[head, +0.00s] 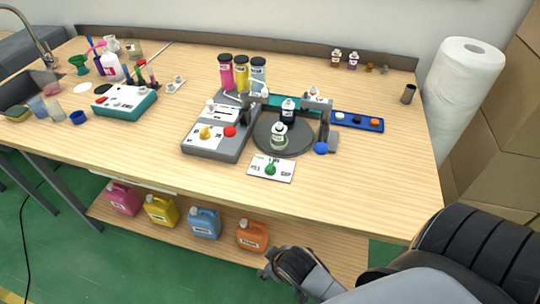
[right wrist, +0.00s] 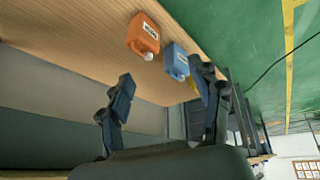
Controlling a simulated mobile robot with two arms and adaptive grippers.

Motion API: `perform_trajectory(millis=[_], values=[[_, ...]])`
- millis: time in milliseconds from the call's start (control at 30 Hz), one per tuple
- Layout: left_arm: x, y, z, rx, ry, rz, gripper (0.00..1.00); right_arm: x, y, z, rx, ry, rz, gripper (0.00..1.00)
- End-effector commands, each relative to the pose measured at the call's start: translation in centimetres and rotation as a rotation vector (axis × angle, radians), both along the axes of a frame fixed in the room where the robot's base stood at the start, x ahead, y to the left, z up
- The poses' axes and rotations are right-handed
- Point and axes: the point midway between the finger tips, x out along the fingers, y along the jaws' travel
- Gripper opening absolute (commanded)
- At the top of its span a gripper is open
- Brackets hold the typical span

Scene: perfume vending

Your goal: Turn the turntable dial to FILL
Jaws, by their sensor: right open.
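The turntable dial (head: 270,169) is a green knob on a small white plate (head: 286,175) near the front of the table. The plate has a label at its left, which seems to read FILL, and another at its right. The knob's exact pointing direction is too small to tell. Behind it is the round grey turntable (head: 262,142), with small labelled bottles (head: 279,135) on it. My right gripper (head: 270,264) is below the table's front edge, apart from the dial; the right wrist view shows it open and empty (right wrist: 168,92). My left gripper is not in view.
A grey control panel (head: 205,147) with yellow and red knobs stands left of the turntable. A blue tray (head: 341,123) lies to the right. Orange (head: 253,236), blue (head: 204,223) and other jugs stand on the lower shelf. The tabletop between the dial and front edge is clear.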

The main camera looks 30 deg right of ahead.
Motion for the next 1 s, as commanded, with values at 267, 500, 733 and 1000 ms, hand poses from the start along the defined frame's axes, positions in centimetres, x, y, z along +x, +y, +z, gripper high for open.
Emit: perform_trajectory(millis=[267,500,733,1000], values=[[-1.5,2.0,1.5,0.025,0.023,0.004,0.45,1.7,-0.4,11.7,-0.026,-0.133,0.004,0.64],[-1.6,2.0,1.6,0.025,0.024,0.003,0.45,10.4,-0.5,20.1,-0.173,-0.521,0.122,0.64],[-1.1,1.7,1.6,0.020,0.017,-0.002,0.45,18.0,2.5,30.2,-0.376,-0.980,0.347,0.64],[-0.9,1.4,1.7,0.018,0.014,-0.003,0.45,19.9,13.5,43.0,-0.779,-1.662,0.975,0.64]])
